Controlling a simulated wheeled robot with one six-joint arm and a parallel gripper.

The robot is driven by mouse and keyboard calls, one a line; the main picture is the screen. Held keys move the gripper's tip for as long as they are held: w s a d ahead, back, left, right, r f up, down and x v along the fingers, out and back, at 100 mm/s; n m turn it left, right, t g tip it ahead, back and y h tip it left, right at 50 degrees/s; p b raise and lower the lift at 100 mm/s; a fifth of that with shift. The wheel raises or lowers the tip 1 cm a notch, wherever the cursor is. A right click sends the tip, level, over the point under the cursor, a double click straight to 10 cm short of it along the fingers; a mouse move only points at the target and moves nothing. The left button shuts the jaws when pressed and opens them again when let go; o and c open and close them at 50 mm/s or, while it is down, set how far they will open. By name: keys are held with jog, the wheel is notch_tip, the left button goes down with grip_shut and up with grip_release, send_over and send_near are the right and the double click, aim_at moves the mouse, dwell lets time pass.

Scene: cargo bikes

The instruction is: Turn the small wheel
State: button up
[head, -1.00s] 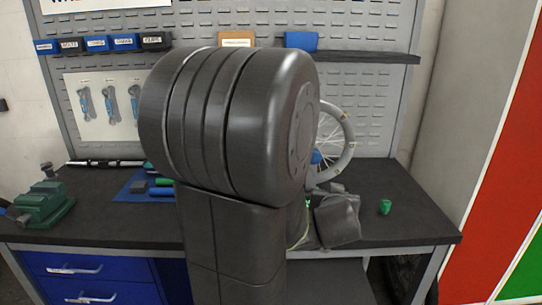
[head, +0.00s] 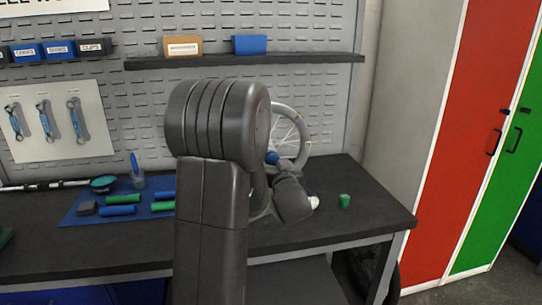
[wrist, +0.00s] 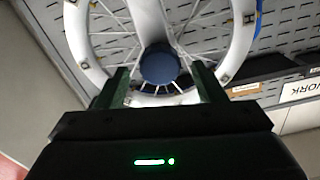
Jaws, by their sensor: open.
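The small wheel (head: 302,135) has a pale grey rim and thin spokes. It stands upright at the back of the workbench in the head view, partly hidden behind my arm. In the wrist view the wheel's rim (wrist: 77,40) fills the upper middle, with a dark blue round hub or knob (wrist: 160,64) at its centre and a pale arm running to it. My gripper (wrist: 158,80) is open, with its two dark green fingers on either side below the blue knob. Nothing is held between the fingers. Whether they touch the wheel I cannot tell.
The dark workbench (head: 365,215) carries a small green object (head: 344,200) to the right and a blue mat (head: 85,218) with green and blue cylinders to the left. A shelf (head: 330,58) with boxes runs above. Red (head: 440,165) and green lockers stand at right.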

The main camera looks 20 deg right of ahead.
jog(key=x, duration=0.5)
jog(key=shift+p, duration=0.3)
